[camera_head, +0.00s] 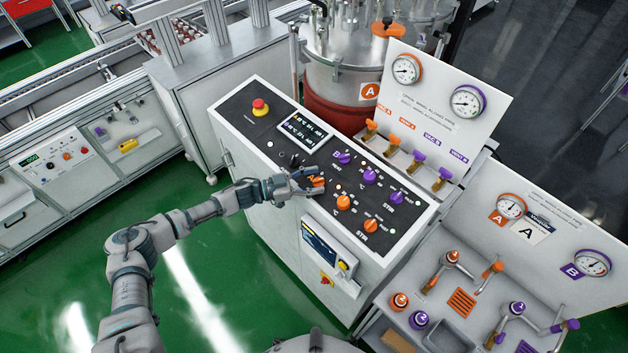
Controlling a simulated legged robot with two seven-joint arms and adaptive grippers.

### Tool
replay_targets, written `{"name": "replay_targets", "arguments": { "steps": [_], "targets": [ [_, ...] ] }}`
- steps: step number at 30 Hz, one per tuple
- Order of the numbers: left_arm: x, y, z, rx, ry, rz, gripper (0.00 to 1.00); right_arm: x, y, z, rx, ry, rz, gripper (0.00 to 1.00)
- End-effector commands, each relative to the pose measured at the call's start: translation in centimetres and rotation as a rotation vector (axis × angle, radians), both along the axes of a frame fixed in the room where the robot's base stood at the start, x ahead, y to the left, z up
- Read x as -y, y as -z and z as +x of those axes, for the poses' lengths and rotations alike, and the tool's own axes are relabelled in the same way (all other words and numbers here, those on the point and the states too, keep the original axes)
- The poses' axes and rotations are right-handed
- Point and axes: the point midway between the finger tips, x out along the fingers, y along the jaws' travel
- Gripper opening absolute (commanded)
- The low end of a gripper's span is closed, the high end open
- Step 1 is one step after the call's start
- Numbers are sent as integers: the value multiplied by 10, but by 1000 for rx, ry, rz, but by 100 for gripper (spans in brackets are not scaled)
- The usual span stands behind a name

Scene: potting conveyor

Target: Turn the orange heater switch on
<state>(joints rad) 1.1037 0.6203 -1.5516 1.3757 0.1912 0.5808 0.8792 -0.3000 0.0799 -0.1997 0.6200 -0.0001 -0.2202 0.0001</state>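The orange heater switch (318,183) is the leftmost of three orange knobs on the black top panel (262,131) of the white control cabinet. My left gripper (312,181) is at this switch, with its dark fingers around or right beside it. The fingers partly cover the knob, so its pointer and setting cannot be read. I cannot tell whether the fingers press on it. The other orange knobs, the temperature knob (343,202) and the stir knob (371,225), are clear to the right. My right gripper is not in view.
A row of purple knobs (370,175) lies just behind the orange row. A small display (303,131) and a red emergency button (260,106) are farther left. A gauge board (440,95) with orange and purple valves stands behind. Green floor (215,270) is free in front.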

Motion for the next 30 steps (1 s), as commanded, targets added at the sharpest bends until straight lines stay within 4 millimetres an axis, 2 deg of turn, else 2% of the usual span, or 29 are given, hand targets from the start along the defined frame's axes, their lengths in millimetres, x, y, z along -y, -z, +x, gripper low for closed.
{"name": "replay_targets", "arguments": {
  "steps": [8, 11, 21, 25, 30],
  "targets": [
    [-5, 1, -2, -1, 0, 1, 61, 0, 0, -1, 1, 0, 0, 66],
    [-18, 2, -5, -2, -2, 1, 61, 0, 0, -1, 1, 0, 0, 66],
    [-90, 3, -23, -2, -2, 1, 61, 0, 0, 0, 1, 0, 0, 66],
    [-107, 3, -28, -2, -1, 0, 61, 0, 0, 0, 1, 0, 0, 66],
    [-116, 3, -31, -2, 1, 1, 61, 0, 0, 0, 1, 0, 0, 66]
  ]
}}
